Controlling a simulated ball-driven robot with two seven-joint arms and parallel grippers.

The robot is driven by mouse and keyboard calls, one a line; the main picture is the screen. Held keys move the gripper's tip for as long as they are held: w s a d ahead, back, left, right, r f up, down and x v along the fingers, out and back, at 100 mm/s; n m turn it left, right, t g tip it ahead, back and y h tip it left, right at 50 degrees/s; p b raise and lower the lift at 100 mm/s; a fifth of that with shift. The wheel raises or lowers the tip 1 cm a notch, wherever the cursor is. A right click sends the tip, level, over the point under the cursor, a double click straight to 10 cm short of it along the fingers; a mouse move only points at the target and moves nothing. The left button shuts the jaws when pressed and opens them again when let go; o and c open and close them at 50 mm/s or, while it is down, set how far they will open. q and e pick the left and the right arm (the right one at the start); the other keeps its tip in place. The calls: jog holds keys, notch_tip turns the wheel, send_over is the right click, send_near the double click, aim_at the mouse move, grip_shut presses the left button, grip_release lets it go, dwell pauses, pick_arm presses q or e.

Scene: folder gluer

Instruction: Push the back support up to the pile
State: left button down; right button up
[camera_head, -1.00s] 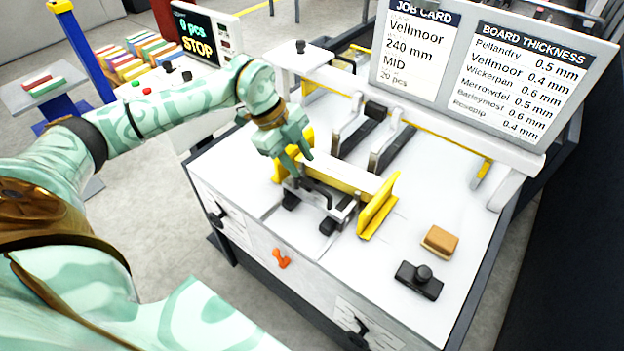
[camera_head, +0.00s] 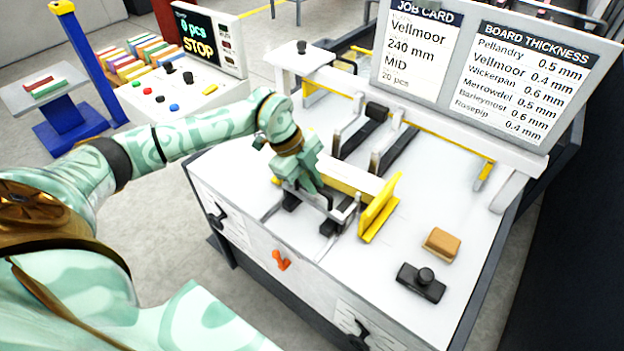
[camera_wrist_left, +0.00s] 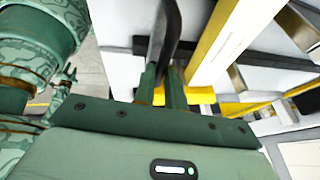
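The pile (camera_head: 350,180) is a pale cream block of boards lying on the white machine top, with a yellow side guide (camera_head: 379,210) at its right end. The back support (camera_head: 343,212) is a grey metal bracket with dark feet on the near side of the pile. Its dark curved handle also shows in the left wrist view (camera_wrist_left: 167,30). My left gripper (camera_head: 318,196) is down at the back support, and in the wrist view its narrow-set fingers (camera_wrist_left: 162,88) appear closed on the handle. The gripper hides part of the bracket and the left guide. My right gripper is out of view.
A tan block (camera_head: 441,243) and a black knobbed device (camera_head: 421,281) lie on the top at right. An orange lever (camera_head: 281,260) is on the front panel. Two dark rails (camera_head: 395,150) stand beyond the pile. A control panel (camera_head: 175,85) stands at the left.

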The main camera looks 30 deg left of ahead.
pick_arm(q)
jog(key=w+b, duration=0.1)
jog(key=w, duration=0.3)
jog(key=shift+d, duration=0.15)
jog(key=c, duration=1.5)
grip_release()
jog(key=shift+o, duration=0.2)
jog(key=p+v, duration=0.2)
jog(key=v, duration=1.4)
jog(key=shift+r, duration=0.1)
